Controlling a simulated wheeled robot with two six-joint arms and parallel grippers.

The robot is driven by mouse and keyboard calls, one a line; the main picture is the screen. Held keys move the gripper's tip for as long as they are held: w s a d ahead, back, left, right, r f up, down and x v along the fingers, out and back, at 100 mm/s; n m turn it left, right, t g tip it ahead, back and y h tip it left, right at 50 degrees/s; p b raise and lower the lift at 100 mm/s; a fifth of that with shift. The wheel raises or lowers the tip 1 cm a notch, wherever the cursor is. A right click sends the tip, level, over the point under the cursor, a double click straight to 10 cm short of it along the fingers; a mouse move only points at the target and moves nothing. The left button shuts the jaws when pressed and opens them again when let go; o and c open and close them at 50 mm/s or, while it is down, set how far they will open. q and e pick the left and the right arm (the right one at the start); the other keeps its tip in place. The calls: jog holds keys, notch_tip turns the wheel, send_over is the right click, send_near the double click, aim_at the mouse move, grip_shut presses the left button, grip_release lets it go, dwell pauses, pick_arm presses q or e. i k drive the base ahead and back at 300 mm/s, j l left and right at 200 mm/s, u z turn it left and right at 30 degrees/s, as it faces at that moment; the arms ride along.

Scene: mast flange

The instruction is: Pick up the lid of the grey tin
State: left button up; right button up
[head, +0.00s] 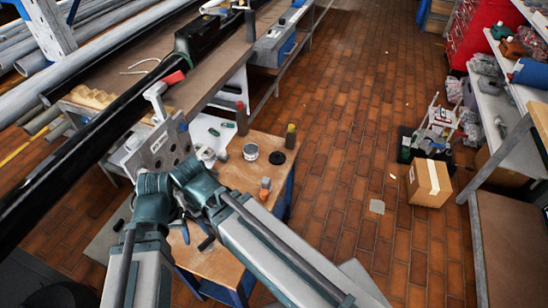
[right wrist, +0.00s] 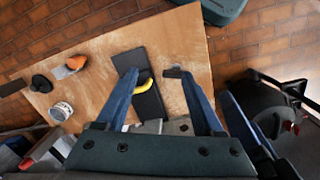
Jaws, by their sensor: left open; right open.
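A small grey tin (head: 251,152) stands on the wooden table, and it also shows in the right wrist view (right wrist: 60,112). The picture is too small to tell whether a lid sits on its top. A flat black disc (head: 277,158) lies beside it, apart from it, and also shows in the right wrist view (right wrist: 41,83).
An orange-topped object (head: 265,187) stands near the tin. A dark flat piece (right wrist: 142,78) with a yellow curved part lies under my right fingers. A dark cylinder (head: 291,137) stands at the table's far corner. A long black mast (head: 110,108) runs along the left.

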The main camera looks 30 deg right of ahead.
aim_at(276, 159)
jog(key=k+l+u, duration=0.1)
jog(key=l, duration=0.3)
jog(key=k+l+u, duration=0.1)
jog(key=l, duration=0.25)
jog(key=k+l+u, duration=0.15)
jog(key=l, duration=0.25)
jog(key=i+l+u, duration=0.1)
jog(key=l, duration=0.3)
jog(key=i+l+u, duration=0.1)
jog(key=l, duration=0.25)
jog(key=l+u, duration=0.1)
jog(key=l, duration=0.3)
jog(key=i+l+u, duration=0.1)
jog(key=i+l, duration=0.15)
